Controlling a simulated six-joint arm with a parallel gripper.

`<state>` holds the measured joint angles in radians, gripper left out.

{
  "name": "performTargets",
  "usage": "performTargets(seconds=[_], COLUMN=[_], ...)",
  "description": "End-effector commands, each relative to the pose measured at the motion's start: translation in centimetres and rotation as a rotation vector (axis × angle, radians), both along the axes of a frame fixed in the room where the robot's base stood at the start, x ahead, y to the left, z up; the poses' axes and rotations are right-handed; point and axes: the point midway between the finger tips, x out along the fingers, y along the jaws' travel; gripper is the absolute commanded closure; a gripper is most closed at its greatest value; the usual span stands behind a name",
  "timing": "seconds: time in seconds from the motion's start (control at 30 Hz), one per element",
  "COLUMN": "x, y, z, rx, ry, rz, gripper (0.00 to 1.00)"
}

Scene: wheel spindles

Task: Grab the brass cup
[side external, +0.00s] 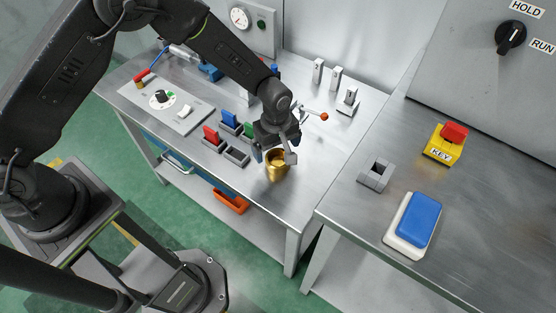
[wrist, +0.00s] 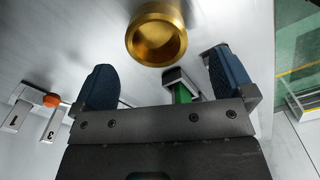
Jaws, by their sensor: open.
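The brass cup (side external: 278,174) stands upright on the metal workbench near its front edge, below my gripper. My gripper (side external: 274,157) is open and empty, its two fingers just above or around the cup's rim; the side view does not show exactly which. In the wrist view the cup (wrist: 156,36) shows its round open mouth at the top centre, ahead of the gap between the blue-padded fingers (wrist: 164,77). Neither finger touches the cup there. The cup looks empty.
A green block (wrist: 182,92) in a grey holder shows between the fingers. Red (side external: 211,134) and blue (side external: 230,119) blocks in holders stand left of the cup. An orange-tipped lever (side external: 323,117) is behind it, right. Bare bench lies right of the cup.

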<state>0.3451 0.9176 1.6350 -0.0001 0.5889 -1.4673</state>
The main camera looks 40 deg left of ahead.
Motion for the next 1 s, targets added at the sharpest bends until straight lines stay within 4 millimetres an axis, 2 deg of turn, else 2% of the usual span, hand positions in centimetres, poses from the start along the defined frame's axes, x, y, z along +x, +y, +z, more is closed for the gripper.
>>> performTargets(seconds=[0.13,0.4,0.7,0.77,1.0], x=[0.0,0.2,0.2,0.2,0.2], y=[-0.1,-0.3,-0.3,-0.3,-0.3], z=[-1.1,-4.8,-5.4,-5.4,-5.3], rx=[0.001,0.0,-0.001,-0.001,-0.001], ry=[0.003,0.001,0.0,0.0,0.0], rz=[-0.001,-0.001,-0.001,-0.001,-0.001], gripper=[0.0,0.0,0.0,0.04,0.27])
